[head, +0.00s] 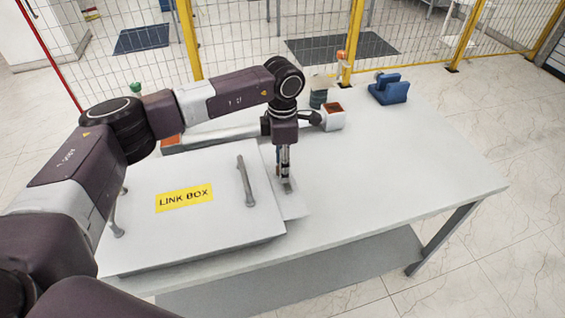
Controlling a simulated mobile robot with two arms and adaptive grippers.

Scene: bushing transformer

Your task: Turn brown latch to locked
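My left gripper (287,183) points straight down beside the right edge of the white link box (160,230), just right of its grey handle (246,182). Its fingertips are low over a light plate (291,205) at the box's side. The fingers look close together, but whether they are open, shut or hold anything is too small to tell. I cannot make out the brown latch clearly; the gripper may cover it. My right gripper is not in view.
The link box lies on a white table (420,160). Behind my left gripper stand a white box with a brown-orange top (332,117), a dark green part (318,98) and a blue block (389,90). A yellow-posted mesh fence (352,40) runs behind. The table's right side is clear.

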